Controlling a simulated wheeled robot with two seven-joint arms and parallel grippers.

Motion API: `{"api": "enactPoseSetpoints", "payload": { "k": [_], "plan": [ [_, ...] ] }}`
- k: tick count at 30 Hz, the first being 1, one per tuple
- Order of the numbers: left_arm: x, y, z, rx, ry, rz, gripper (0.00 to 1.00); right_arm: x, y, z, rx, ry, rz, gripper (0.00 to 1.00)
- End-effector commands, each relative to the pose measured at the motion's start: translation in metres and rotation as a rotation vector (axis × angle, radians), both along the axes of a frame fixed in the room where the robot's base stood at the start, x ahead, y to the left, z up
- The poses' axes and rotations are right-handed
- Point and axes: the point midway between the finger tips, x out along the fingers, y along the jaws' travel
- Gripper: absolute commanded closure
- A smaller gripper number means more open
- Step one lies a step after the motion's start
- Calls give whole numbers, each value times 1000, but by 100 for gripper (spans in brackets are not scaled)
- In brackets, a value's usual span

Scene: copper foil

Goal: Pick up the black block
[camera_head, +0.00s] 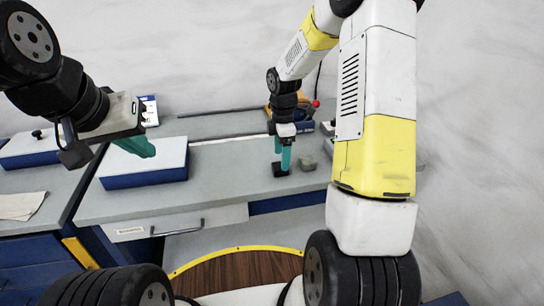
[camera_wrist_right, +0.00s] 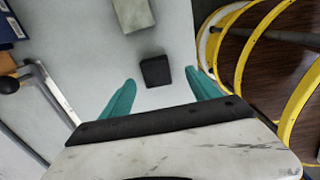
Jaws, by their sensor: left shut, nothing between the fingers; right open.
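The black block (camera_head: 279,170) lies on the grey worktop, right below my right gripper (camera_head: 286,160) in the head view. In the right wrist view the black block (camera_wrist_right: 155,70) lies ahead of the fingertips, about midway between the two teal fingers. My right gripper (camera_wrist_right: 158,82) is open and empty, pointing down. In the head view its fingers hide part of the block's top. My left gripper (camera_head: 148,152) is shut and empty, above the worktop at the left, near a white-topped blue box.
A grey-green block (camera_head: 308,163) lies right of the black block; it also shows in the right wrist view (camera_wrist_right: 123,14). The blue box with a white top (camera_head: 145,160) stands at left. The worktop's front (camera_head: 225,185) is clear.

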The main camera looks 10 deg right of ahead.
Motion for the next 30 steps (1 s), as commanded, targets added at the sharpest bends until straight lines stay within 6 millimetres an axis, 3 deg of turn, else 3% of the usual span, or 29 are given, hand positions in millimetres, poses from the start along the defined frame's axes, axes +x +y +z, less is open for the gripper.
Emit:
{"api": "enactPoseSetpoints", "payload": {
  "k": [9, 18, 27, 30],
  "plan": [
    [0, 0, 0, 0, 0, 0, 100, 6, 2, -44, 0, 2, 0, 29],
    [0, 0, 0, 0, 0, 0, 100, 7, 2, -49, -1, -1, -2, 29],
    [0, 0, 0, 0, 0, 0, 100, 7, 2, -49, 0, -1, -2, 86],
    [0, 0, 0, 0, 0, 0, 100, 7, 2, -49, 0, -1, -2, 100]
  ]
}}
